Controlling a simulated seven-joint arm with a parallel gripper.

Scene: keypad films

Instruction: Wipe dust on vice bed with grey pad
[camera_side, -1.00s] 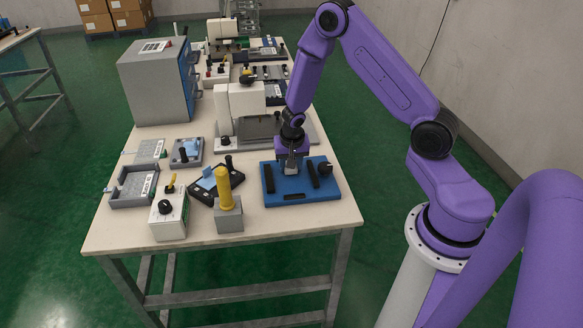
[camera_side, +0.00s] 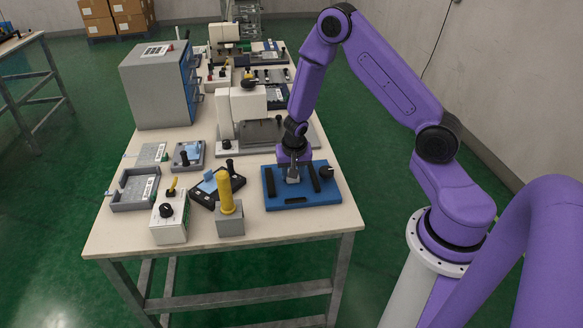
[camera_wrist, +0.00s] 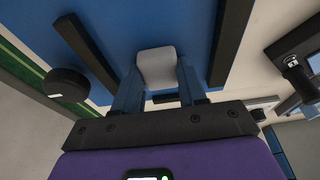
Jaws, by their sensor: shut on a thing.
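The vice bed looks to be the blue plate (camera_side: 318,196) at the front right of the bench, with black bars and a round black knob on it. My gripper (camera_side: 293,178) is low over this plate, between two black bars. In the wrist view, my gripper (camera_wrist: 160,82) is shut on the light grey pad (camera_wrist: 156,64), which shows between its fingertips over the blue surface. I cannot tell whether the pad touches the plate. No dust can be made out in either view.
Left of the plate stands a yellow handle (camera_side: 225,190) on a grey block, beside a black tilted device and a white box (camera_side: 170,222) with a knob. A white machine (camera_side: 247,103) with a grey bed stands just behind. The bench's front strip is clear.

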